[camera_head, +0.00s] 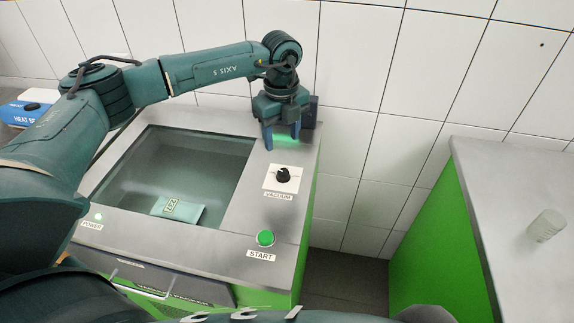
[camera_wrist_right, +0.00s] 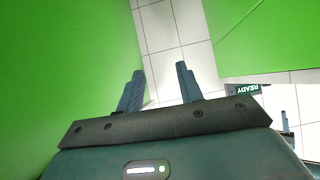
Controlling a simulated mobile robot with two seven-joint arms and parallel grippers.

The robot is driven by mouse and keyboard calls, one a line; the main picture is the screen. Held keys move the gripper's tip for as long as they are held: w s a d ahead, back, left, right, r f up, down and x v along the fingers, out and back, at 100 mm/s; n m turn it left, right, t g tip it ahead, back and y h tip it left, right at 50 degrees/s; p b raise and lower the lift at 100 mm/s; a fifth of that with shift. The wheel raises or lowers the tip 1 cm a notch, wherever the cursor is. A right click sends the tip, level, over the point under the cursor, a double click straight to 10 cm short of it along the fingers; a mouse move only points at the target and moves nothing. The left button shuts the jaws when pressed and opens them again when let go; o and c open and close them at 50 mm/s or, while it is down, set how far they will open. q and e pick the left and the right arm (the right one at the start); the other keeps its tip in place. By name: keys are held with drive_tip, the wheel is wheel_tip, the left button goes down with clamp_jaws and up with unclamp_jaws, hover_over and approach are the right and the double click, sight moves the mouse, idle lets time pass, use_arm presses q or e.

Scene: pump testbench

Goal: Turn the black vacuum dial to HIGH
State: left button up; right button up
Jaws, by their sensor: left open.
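The black vacuum dial (camera_head: 283,175) sits on a white square plate above a "VACUUM" label, on the grey top of the testbench, right of the sunken chamber. Its pointer mark and the scale are too small to read. My left gripper (camera_head: 282,142) points down just behind the dial, with its blue fingers apart and nothing seen between them. It does not appear to touch the dial. My right gripper (camera_wrist_right: 159,70) shows in the right wrist view with its fingers apart and empty, between green panels and white tiles.
A green START button (camera_head: 265,238) is in front of the dial. The chamber (camera_head: 190,160) holds a pale labelled pouch (camera_head: 178,209). A POWER light (camera_head: 98,217) is at the front left. Across a gap, a grey-topped green counter (camera_head: 500,190) bears a pale cylindrical stack (camera_head: 546,225).

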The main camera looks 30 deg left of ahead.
sight(283, 172)
use_arm(q)
wheel_tip(283, 172, down, 10)
drive_tip(key=shift+d+r+p, duration=0.1)
drive_tip(key=shift+r+p, duration=0.05)
drive_tip(key=shift+p, duration=0.5)
drive_tip(key=shift+f, duration=0.6)
use_arm(e)
drive_tip(key=shift+s+d, duration=0.2)
drive_tip(key=shift+s, duration=0.2)
use_arm(q)
drive_tip(key=shift+c, duration=0.4)
use_arm(e)
drive_tip(key=shift+w, duration=0.2)
use_arm(q)
drive_tip(key=c, duration=0.9)
use_arm(e)
drive_tip(key=shift+s, duration=0.15)
